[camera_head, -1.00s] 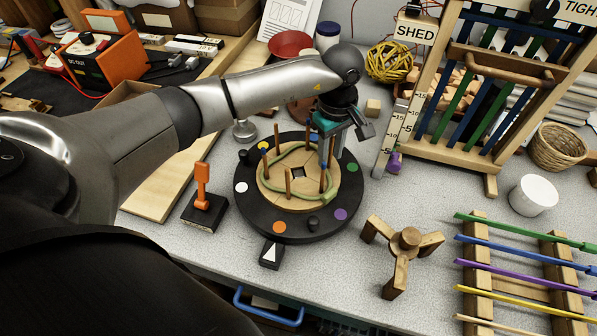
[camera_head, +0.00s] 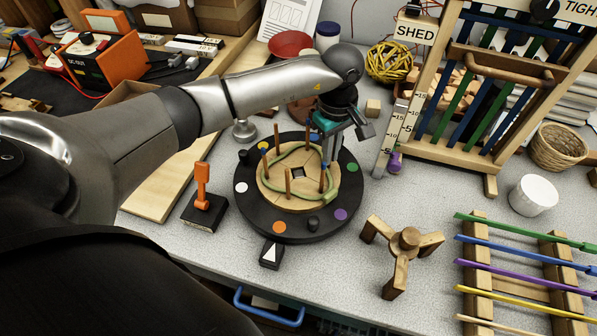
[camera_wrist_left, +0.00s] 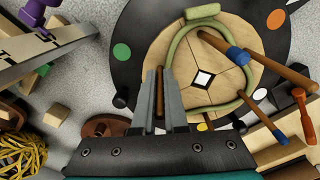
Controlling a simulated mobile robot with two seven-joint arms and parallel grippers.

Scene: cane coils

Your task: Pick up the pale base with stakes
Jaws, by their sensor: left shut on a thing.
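The pale round wooden base (camera_head: 302,199) carries several upright brown stakes, some with blue bands, and a green cane (camera_head: 283,156) loops around among them. It sits over a black turntable (camera_head: 255,221) with coloured dots; I cannot tell whether there is a gap beneath. The base also shows in the left wrist view (camera_wrist_left: 190,65). My left gripper (camera_head: 329,152) reaches down at the base's back right edge. In the left wrist view its fingers (camera_wrist_left: 167,88) are closed on one brown stake (camera_wrist_left: 159,92). The fingers partly hide that stake. My right gripper is in no view.
A wooden three-armed stand (camera_head: 407,242) and a rack of coloured canes (camera_head: 478,272) lie to the right. A wooden loom frame (camera_head: 490,165) stands behind at the right. An orange-handled tool (camera_head: 203,200) stands left of the turntable. Grey tabletop is clear between turntable and stand.

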